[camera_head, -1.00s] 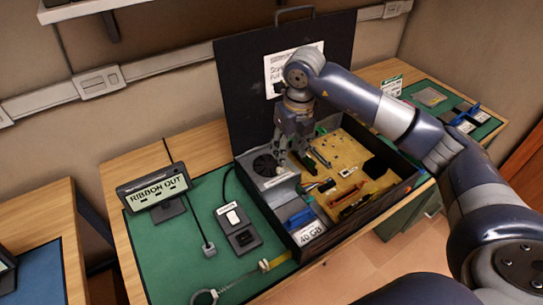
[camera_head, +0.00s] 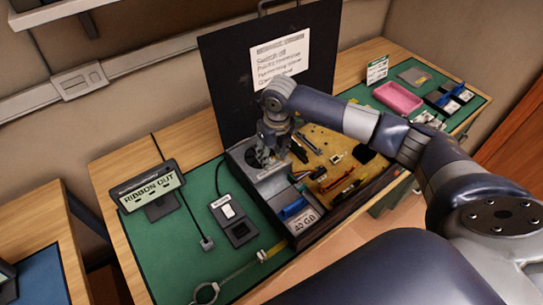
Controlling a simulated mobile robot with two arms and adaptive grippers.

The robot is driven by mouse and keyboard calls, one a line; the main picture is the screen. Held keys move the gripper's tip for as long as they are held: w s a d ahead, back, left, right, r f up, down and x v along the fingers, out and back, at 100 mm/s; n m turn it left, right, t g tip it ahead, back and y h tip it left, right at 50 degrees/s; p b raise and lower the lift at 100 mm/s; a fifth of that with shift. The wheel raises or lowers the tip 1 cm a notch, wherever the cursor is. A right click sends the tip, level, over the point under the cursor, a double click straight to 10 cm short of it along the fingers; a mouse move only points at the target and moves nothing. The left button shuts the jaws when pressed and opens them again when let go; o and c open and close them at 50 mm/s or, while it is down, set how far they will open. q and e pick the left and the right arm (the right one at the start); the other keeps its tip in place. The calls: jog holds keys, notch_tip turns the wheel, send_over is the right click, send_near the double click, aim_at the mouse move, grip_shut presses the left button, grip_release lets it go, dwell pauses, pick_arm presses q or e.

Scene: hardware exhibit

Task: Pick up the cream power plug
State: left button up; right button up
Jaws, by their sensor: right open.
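My right gripper (camera_head: 266,155) reaches down from above over the left rear part of the open black computer case (camera_head: 345,208). Its jaws are open, just above the grey power supply box (camera_head: 276,183) with its round fan grille. I cannot pick out the cream power plug for sure; it is too small or hidden by the fingers. Short coloured wires (camera_head: 301,176) lie in the case just right of the power supply, by the tan circuit board (camera_head: 335,150). My left gripper is not in view.
The raised black lid (camera_head: 225,85) stands behind the gripper. A "RIBBON OUT" display (camera_head: 152,190) and a switch box (camera_head: 234,220) stand on the green mat at left. A blue-handled "40 GB" drive (camera_head: 303,221) sits at the case front. A pink tray (camera_head: 397,97) lies at right.

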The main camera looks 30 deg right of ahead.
jog(key=shift+f, duration=0.5)
jog(key=shift+c, duration=0.3)
jog(key=c, duration=0.7)
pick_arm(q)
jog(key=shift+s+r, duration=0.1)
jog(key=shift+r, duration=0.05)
pick_arm(e)
jog(key=shift+w+r, duration=0.1)
jog(key=shift+r, duration=0.05)
